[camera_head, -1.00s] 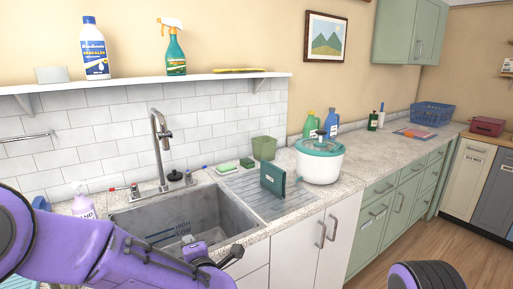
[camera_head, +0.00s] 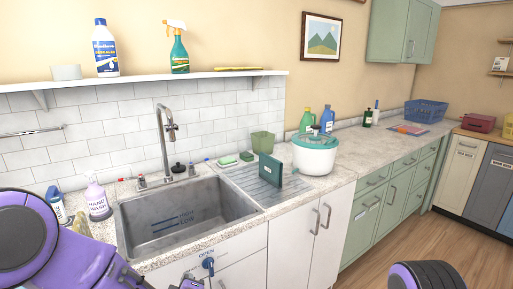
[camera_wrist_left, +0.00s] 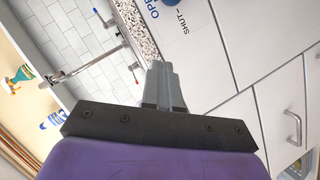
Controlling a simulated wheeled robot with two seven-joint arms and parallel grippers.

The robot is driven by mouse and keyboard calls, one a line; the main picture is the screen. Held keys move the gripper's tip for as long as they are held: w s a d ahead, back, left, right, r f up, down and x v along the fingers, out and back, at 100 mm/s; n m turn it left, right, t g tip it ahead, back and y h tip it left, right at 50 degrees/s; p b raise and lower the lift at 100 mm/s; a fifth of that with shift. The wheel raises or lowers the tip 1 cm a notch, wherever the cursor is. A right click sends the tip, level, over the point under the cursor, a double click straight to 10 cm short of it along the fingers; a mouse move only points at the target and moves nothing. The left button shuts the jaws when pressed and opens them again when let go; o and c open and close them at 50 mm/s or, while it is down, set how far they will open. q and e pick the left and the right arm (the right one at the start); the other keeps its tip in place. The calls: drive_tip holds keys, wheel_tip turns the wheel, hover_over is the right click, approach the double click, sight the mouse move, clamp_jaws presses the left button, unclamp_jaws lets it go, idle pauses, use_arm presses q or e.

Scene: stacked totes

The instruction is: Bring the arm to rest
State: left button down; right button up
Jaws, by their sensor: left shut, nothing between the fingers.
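My left arm (camera_head: 75,262) is purple and black and fills the lower left corner of the head view. The fingers point toward the counter edge and the white cabinet front, in front of the sink. My right gripper is out of view.
The sink (camera_head: 140,246) is empty. A blue valve knob (camera_head: 208,263) sits on the white cabinet front (camera_head: 290,250) below it. A hand wash bottle (camera_head: 97,200) stands left of the sink. A white tub with a teal lid (camera_head: 316,158) stands on the counter to the right.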

use_arm(q)
drive_tip(key=s+a+f+m+g+h, duration=0.1)
drive_tip(key=s+a+f+m+g, duration=0.15)
drive_tip(key=s+f, duration=0.45)
drive_tip(key=s+a+f+m+g, duration=0.2)
drive_tip(key=s+f+m, duration=0.15)
drive_tip(key=f, duration=0.45)
drive_tip(key=s+a+f+m+g, duration=0.1)
drive_tip(key=s+a+f, duration=0.3)
drive_tip(key=s, duration=0.7)
drive_tip(key=s+a+f+m+g, duration=0.1)
drive_tip(key=s+a+f+g, duration=0.2)
drive_tip(key=s+f, duration=0.3)
drive_tip(key=s+g, duration=0.1)
drive_tip(key=s, duration=0.4)
drive_tip(key=shift+a+y, duration=0.3)
drive_tip(key=shift+a, duration=0.1)
